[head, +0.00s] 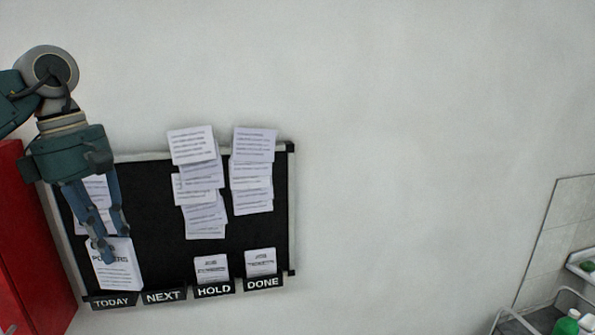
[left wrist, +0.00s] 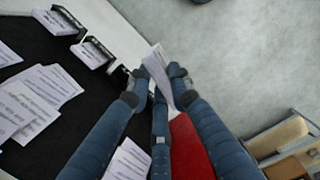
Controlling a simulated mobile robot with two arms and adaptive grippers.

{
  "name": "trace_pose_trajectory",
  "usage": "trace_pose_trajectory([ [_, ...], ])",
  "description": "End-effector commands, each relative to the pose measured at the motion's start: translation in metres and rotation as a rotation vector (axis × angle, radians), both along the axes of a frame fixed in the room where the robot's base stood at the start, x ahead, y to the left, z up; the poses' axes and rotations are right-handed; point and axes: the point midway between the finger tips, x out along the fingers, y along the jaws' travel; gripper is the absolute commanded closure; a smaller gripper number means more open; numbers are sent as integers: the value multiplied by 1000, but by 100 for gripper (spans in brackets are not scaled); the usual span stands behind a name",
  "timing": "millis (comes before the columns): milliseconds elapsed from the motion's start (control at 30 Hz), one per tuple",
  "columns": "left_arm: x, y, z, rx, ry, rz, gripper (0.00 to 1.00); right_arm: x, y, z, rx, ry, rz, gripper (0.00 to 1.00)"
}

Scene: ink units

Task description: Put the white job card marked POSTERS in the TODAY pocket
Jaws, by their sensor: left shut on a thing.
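The white job card marked POSTERS (head: 120,270) is in my left gripper (head: 112,240), in front of the lower left of the black board. Its lower edge is close to the TODAY pocket (head: 115,301); I cannot tell whether it is inside the pocket or in front of it. The fingers cover part of its heading. In the left wrist view the card (left wrist: 157,62) shows nearly edge-on between the fingertips of my left gripper (left wrist: 158,78). My right gripper is not in view.
The NEXT pocket (head: 164,296) looks empty. The HOLD pocket (head: 214,290) and DONE pocket (head: 263,283) have cards. Several paper sheets (head: 205,190) hang on the black board (head: 150,220). A red cabinet (head: 25,240) stands close at left. The wall at right is clear.

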Motion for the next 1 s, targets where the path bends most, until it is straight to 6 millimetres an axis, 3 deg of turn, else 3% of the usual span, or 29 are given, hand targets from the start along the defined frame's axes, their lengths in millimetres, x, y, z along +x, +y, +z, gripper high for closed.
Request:
trace_pose_trajectory([
  [367,-19,-45,-94,3,6,-556,100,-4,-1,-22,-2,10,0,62],
  [600,-65,-90,-187,2,7,-1170,100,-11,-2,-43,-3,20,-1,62],
  [700,-85,-103,-212,4,4,-1371,100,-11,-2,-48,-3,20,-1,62],
  [833,-101,-113,-231,4,1,-1527,100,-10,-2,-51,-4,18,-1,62],
  [1000,-108,-116,-237,6,-2,-1589,100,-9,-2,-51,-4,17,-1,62],
])
